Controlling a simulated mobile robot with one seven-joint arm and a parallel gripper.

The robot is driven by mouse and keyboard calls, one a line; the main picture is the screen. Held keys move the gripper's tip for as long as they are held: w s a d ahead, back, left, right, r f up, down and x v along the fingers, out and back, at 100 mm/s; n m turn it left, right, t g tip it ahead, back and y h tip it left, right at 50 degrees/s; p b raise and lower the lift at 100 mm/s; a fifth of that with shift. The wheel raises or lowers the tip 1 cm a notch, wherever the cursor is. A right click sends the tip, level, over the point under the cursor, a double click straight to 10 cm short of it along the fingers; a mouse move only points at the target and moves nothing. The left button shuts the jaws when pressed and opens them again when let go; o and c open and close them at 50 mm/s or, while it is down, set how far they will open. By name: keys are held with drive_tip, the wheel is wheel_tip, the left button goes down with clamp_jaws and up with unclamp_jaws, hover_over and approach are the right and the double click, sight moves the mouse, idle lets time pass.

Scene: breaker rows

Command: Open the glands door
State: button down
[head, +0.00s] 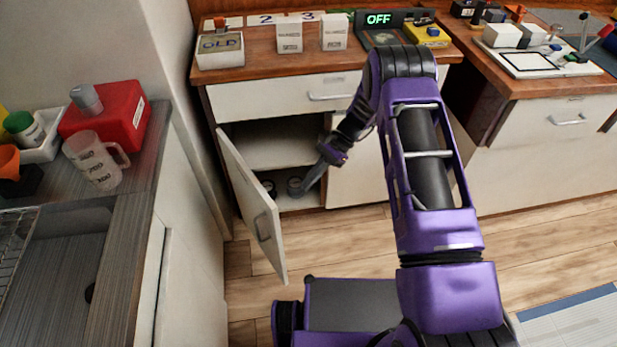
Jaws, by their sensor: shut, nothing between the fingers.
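A white cabinet door (252,205) under the wooden counter at the back stands swung open to the left, with a metal handle (263,227) on its face. I cannot read a label on it. The cabinet behind it shows a shelf (270,148) and small dark round items (295,186) on its floor. My gripper (307,187) is shut and empty, at the cabinet opening to the right of the open door and apart from it. Its tip appears close to the dark round items; I cannot tell whether it touches them.
A closed drawer (270,99) sits above the opening. The counter holds a box marked OLD (220,50), white boxes (334,32) and an OFF display (379,19). At left, a grey counter (130,225) bears a measuring jug (93,160) and red container (108,117).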

drive_tip(key=s+a+f, duration=0.4)
drive_tip(key=s+a, duration=0.1)
drive_tip(key=a, duration=0.2)
drive_tip(key=shift+f, duration=0.3)
